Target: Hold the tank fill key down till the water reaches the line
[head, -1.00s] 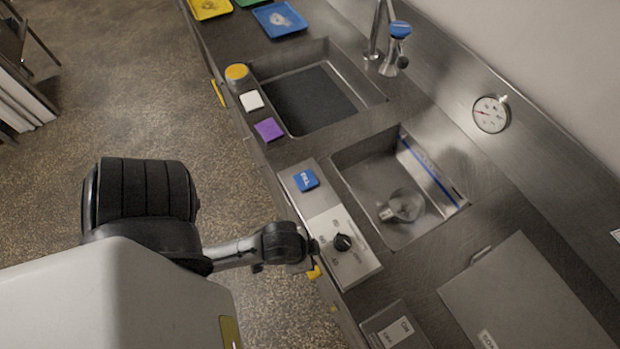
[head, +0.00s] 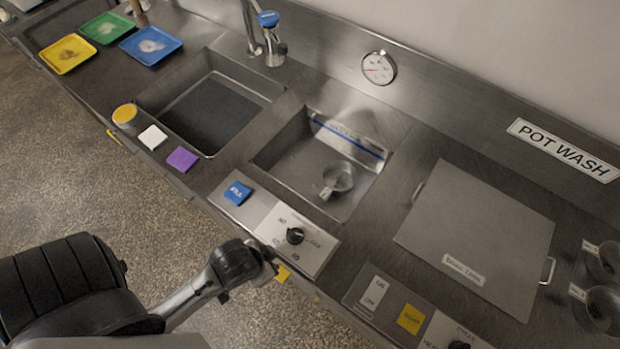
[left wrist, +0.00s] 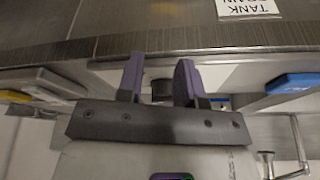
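The blue fill key (head: 237,193) sits on the panel in front of the right-hand basin, the tank (head: 262,160); it also shows at the right of the left wrist view (left wrist: 292,83). A blue line (head: 347,138) runs along the tank's back wall. I cannot make out a water surface; a small metal vessel (head: 337,178) lies on the tank floor. My left gripper (left wrist: 158,75) is open, with purple fingers apart and the black knob (left wrist: 163,90) showing between them. In the head view it is at the counter's front edge, short of the knob (head: 295,235) and apart from the fill key.
White (head: 152,137) and purple (head: 182,159) keys and a yellow round button (head: 125,115) line the left basin. A faucet (head: 275,50) and round gauge (head: 378,68) stand behind. A grey lid (head: 480,225) and yellow soap key (head: 410,319) lie right.

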